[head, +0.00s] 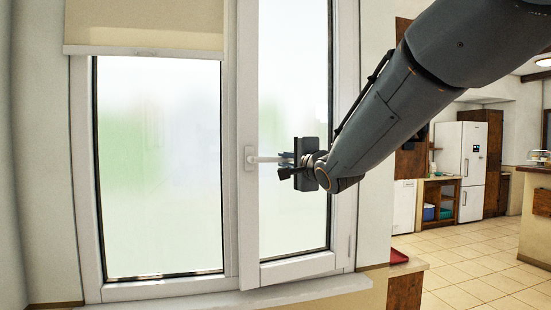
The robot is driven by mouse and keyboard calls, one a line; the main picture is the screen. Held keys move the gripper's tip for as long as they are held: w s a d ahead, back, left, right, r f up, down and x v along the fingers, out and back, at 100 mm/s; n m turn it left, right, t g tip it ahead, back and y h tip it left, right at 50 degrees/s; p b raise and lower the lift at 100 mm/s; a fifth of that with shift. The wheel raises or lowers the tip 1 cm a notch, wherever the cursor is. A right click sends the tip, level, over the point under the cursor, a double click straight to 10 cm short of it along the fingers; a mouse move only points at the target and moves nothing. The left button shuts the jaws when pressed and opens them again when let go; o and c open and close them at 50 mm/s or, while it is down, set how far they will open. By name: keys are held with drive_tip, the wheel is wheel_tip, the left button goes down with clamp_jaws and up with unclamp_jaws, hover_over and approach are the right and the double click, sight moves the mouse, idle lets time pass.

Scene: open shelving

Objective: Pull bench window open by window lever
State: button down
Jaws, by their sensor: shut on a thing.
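The window lever (266,159) is a white handle on the left stile of the right window sash (247,215). It points sideways to the right, roughly level. My gripper (290,160) is at the lever's right end and is shut on it; the fingers are small and partly hidden by the gripper body. The right sash stands slightly out from the frame at its lower edge, so it looks a little ajar. The left pane (158,170) is closed, with a cream blind (145,25) over its top.
A white sill (225,302) runs below the window. A red item (398,257) lies on a low surface right of the window. A kitchen with a white fridge (474,165) and open tiled floor (465,260) is farther right. My arm crosses in front of the right sash.

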drive_tip(key=shift+s+d+f+n+g+y+p, duration=0.1)
drive_tip(key=shift+s+d+n+g+y+p, duration=0.2)
drive_tip(key=shift+s+d+y+p, duration=0.55)
drive_tip(key=s+d+n+g+y+p, duration=0.5)
drive_tip(key=s+d+g+y+p, duration=0.1)
drive_tip(key=s+d+p, duration=0.2)
drive_tip(key=shift+s+d+n, duration=0.4)
drive_tip(key=shift+s+d, duration=0.2)
drive_tip(key=shift+s, duration=0.25)
idle(1.0)
drive_tip(key=shift+c, duration=0.8)
unclamp_jaws()
drive_tip(key=v, duration=1)
idle(0.8)
